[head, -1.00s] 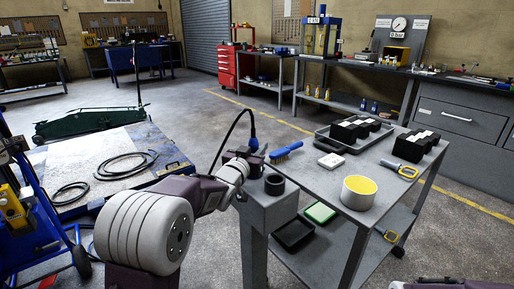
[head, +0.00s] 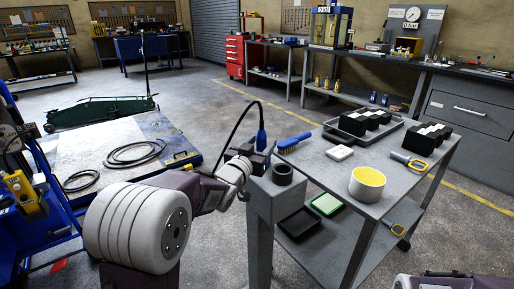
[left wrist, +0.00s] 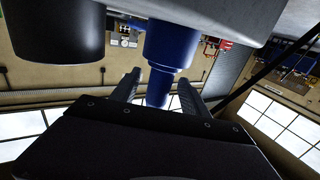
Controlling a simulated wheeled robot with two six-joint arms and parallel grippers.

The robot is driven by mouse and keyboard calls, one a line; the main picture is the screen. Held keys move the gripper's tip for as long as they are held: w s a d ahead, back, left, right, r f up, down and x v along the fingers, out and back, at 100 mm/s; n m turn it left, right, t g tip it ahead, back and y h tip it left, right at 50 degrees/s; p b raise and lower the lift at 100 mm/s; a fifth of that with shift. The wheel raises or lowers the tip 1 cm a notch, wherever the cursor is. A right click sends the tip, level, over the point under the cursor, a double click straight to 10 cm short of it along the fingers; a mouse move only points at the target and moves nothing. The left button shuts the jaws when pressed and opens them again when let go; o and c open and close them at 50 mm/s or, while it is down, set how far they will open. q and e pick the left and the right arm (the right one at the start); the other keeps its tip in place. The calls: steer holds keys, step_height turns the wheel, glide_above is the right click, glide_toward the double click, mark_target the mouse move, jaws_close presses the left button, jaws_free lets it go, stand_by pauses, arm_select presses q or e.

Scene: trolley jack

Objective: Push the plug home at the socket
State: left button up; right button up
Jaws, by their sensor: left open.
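The blue plug (head: 262,141) stands near the far corner of the grey stand (head: 273,205), with a black cable arching from its top. My left gripper (head: 262,157) is open at the stand's back left. In the left wrist view my fingers (left wrist: 158,84) lie on either side of the narrow part of the blue plug (left wrist: 172,45). Its wider part meets the grey surface, so I cannot tell how deep it sits. The socket opening is hidden. My right gripper is not in view.
A low table (head: 95,150) with coiled cable stands left.

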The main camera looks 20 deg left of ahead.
mark_target(259, 146)
arm_select(q)
steer(key=s, duration=0.4)
steer(key=shift+s+a+r+p, duration=0.15)
steer(key=shift+s+a+p, duration=0.15)
steer(key=shift+s+a, duration=0.1)
steer(key=shift+s, duration=0.45)
